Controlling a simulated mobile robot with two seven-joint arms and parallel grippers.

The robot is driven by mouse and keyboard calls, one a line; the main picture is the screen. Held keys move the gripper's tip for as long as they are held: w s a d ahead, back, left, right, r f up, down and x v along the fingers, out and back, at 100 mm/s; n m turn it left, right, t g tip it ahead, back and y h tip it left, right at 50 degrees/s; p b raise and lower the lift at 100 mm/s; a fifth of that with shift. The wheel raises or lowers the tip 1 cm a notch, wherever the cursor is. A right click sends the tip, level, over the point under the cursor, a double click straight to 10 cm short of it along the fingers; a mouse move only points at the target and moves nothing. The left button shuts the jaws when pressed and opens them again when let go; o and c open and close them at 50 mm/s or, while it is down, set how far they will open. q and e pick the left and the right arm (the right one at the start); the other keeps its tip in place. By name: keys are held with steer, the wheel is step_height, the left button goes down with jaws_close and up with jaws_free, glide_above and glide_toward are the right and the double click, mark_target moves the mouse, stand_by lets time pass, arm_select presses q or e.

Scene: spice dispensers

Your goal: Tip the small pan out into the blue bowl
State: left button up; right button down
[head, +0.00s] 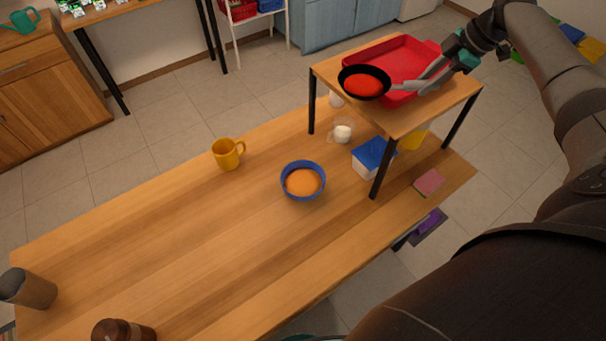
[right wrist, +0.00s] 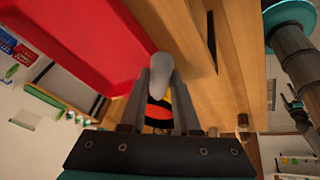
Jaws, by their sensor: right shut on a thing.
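The small pan (head: 364,69) is black with a pale grey handle and holds something red-orange. It is up at the raised shelf's left end, beside the red tray, and looks roughly level. My right gripper (head: 424,86) is shut on its handle, which also shows between the fingers in the right wrist view (right wrist: 161,68). Whether the pan touches the shelf, I cannot tell. The blue bowl (head: 303,164) stands upright on the table, lower and left of the pan, with orange contents. My left gripper is out of view.
The red tray (head: 399,60) sits on the raised shelf (head: 398,124), whose black legs stand on the table. A yellow mug (head: 228,154), a blue-lidded box (head: 373,157), a small glass (head: 342,132) and a pink sponge (head: 429,182) stand around. The table's left middle is clear.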

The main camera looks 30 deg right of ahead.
steer(key=shift+s+d, duration=0.2)
steer(key=shift+d, duration=0.05)
